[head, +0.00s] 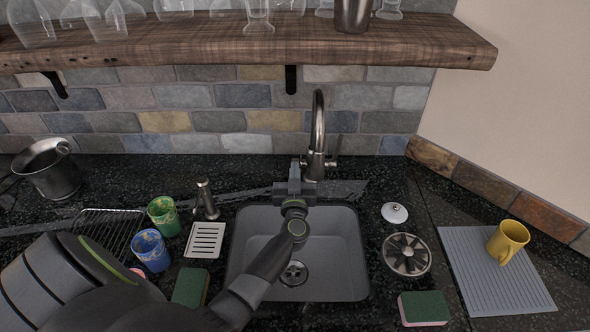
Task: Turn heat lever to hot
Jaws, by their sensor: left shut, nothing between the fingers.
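A metal gooseneck faucet (317,130) stands behind the sink (345,255), against the stone wall. A small lever (336,154) shows on the right side of the faucet's base. My left arm reaches in from the lower left across the sink. My left gripper (294,172) is shut and empty, at the left side of the faucet base. It overlaps the base in the picture, and I cannot tell whether it touches it. The gripper hides part of the base's left side. My right gripper is not in view.
A wooden shelf (250,45) with glasses hangs above. Green (163,214) and blue (151,250) cups, a soap dispenser (206,200) and a sponge (190,287) stand left of the sink. A strainer (406,255), another sponge (424,308) and a yellow mug (508,241) are right.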

